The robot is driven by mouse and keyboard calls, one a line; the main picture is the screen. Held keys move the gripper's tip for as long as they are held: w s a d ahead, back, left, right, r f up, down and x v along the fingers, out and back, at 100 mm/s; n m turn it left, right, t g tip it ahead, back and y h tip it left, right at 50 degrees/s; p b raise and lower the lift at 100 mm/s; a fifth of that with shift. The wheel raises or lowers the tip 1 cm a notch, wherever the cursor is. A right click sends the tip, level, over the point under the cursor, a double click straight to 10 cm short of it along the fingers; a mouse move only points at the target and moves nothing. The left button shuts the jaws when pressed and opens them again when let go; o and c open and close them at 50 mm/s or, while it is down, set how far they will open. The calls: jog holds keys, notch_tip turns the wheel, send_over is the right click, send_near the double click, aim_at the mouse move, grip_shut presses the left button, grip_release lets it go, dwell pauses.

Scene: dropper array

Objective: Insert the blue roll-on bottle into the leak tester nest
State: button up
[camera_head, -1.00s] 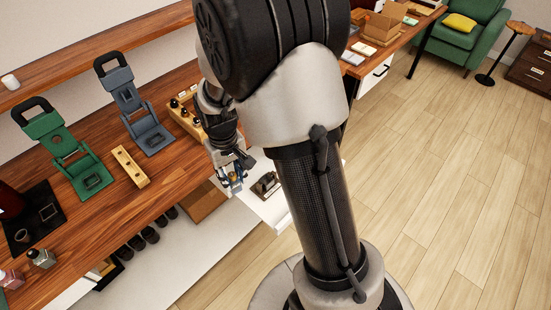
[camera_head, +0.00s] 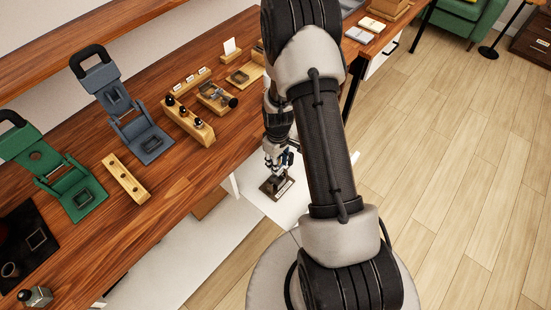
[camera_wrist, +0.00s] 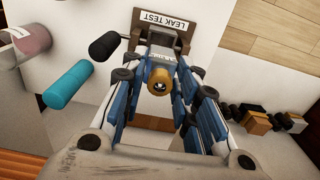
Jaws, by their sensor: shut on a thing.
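My gripper (camera_head: 278,163) is over the leak tester (camera_head: 270,188), a dark brown fixture on a low white surface. The wrist view shows the leak tester (camera_wrist: 142,24) with its "LEAK TEST" label just beyond the fingertips. My gripper (camera_wrist: 167,72), with blue fingers, is shut on the roll-on bottle (camera_wrist: 160,79), whose gold collar and dark centre face the wrist camera. The bottle's lower body and the nest opening are mostly hidden by the bottle and fingers. I cannot tell whether the bottle touches the nest.
A black cylinder (camera_wrist: 104,46) and a teal cylinder (camera_wrist: 68,85) are left of my gripper. The wooden bench (camera_head: 110,225) holds a green press (camera_head: 75,188), a grey-blue press (camera_head: 140,130), a holed wooden block (camera_head: 126,180) and a rack (camera_head: 190,124) with black-topped items.

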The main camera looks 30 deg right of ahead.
jog(key=shift+s, duration=0.1)
jog(key=shift+f+b, duration=0.25)
jog(key=shift+b, duration=0.05)
jog(key=shift+f+b, duration=1.45)
jog(key=shift+f, duration=0.4)
jog(key=shift+f+b, duration=1.6)
jog(key=shift+f, duration=0.3)
jog(key=o, duration=1.1)
jog(key=shift+c, duration=0.2)
jog(key=shift+r, duration=0.1)
notch_tip(320, 180, up, 12)
jog(key=shift+f, duration=0.1)
